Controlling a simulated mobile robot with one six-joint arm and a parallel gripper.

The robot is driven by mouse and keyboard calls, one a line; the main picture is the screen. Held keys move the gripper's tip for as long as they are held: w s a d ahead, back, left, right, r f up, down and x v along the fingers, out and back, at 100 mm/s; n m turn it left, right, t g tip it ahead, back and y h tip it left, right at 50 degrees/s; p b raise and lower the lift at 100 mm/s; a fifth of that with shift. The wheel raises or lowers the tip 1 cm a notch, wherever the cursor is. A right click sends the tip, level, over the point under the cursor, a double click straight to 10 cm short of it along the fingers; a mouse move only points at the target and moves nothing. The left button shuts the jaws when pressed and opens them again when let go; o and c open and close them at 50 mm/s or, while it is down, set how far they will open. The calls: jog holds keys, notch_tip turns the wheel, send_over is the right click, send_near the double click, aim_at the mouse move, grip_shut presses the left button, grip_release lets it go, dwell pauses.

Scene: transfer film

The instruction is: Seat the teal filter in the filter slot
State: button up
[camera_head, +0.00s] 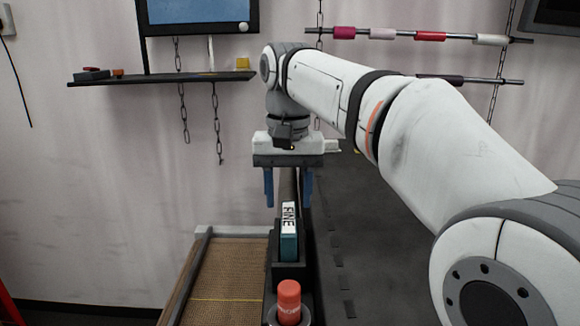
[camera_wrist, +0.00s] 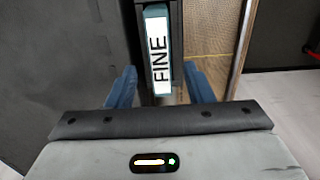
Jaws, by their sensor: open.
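The teal filter (camera_head: 289,240) is a narrow upright block with a white label reading "FINE". It stands in a dark narrow holder (camera_head: 288,270) that may be the filter slot; I cannot tell how deep it sits. The wrist view shows its labelled top (camera_wrist: 158,55) between dark walls. My gripper (camera_head: 288,188) points down with its two blue fingers apart and empty, above and a little behind the filter. In the wrist view my gripper (camera_wrist: 160,88) has a finger on either side of the filter's line, apart from it.
A red-orange cylinder (camera_head: 289,302) stands in front of the holder. A brown woven conveyor-like surface (camera_head: 225,275) lies left, and a dark surface (camera_head: 375,250) right. A wall shelf (camera_head: 160,78) with small items and a rod with coloured rolls (camera_head: 430,36) are behind.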

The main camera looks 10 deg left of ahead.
notch_tip(320, 180, up, 6)
dwell(0.6)
